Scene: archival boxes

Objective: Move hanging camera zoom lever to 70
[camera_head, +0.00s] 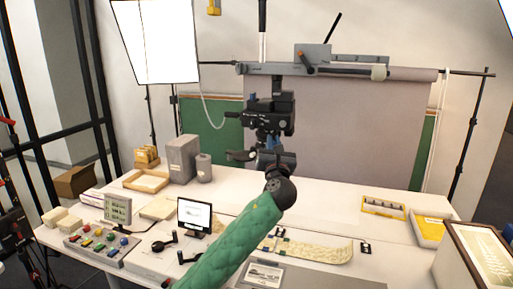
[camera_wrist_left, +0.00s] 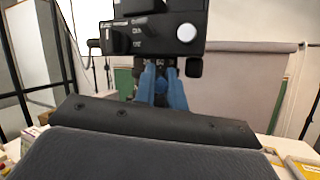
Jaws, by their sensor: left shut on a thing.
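A dark lens ring (camera_wrist_left: 167,63) with small white numbers sits under the body; the marks are too small to read surely. My left gripper (camera_wrist_left: 161,76) has its blue fingers close together, pointing up at the ring. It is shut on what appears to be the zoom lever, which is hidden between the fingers. In the head view my green-sleeved left arm reaches up from below. My right gripper is out of view.
A grey backdrop (camera_head: 370,125) hangs behind. The white table (camera_head: 325,205) below holds a small monitor (camera_head: 194,215), a button panel (camera_head: 101,244), grey boxes (camera_head: 182,158) and a yellow tray (camera_head: 384,208).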

